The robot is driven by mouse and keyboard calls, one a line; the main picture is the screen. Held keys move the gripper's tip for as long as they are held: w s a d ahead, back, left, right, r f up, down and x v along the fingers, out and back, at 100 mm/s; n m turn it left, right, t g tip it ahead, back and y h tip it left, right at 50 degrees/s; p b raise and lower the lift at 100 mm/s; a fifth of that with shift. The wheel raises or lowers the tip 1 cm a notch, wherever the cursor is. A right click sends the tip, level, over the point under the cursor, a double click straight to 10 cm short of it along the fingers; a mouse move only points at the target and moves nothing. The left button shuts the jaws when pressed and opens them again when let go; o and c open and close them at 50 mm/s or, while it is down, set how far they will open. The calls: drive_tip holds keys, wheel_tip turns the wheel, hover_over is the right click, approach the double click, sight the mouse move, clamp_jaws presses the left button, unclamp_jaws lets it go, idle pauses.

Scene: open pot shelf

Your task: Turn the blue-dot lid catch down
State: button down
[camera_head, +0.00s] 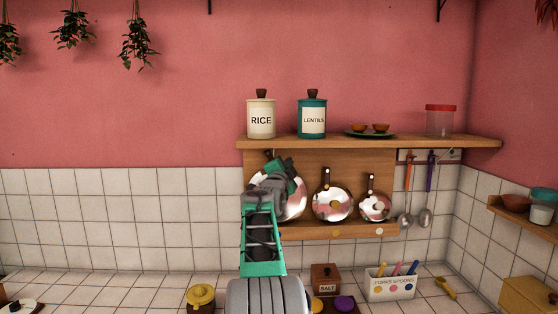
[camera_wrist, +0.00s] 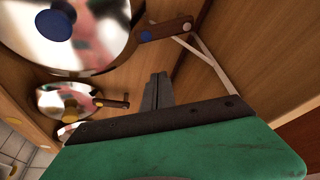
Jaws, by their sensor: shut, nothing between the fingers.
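In the wrist view, the blue-dot lid catch (camera_wrist: 166,31) is a short dark brown bar. Its blue dot is at the end by the rim of the largest lid, and a pale dot is at the other end. That shiny round lid (camera_wrist: 105,38) has a blue knob. It also shows in the head view (camera_head: 297,203), partly behind my arm, which hides the catch there. My gripper (camera_wrist: 157,80) is shut and empty, its dark fingertips close to the catch but apparently apart from it.
A middle lid (camera_head: 332,205) and a smaller lid (camera_head: 375,208) hang to the right on the wooden rack. The shelf (camera_head: 410,143) above holds a rice jar (camera_head: 261,120) and a lentils jar (camera_head: 312,120). A pale bracket (camera_wrist: 208,60) is near my fingers.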

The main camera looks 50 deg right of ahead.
drive_tip(key=shift+m, duration=0.4)
drive_tip(key=w, duration=0.1)
drive_tip(key=w+f+p, duration=0.1)
drive_tip(key=w, duration=0.1)
drive_tip(key=w+d, duration=0.1)
drive_tip(key=shift+w+f+p, duration=0.15)
drive_tip(key=shift+f+p, duration=0.15)
drive_tip(key=shift+f, duration=0.1)
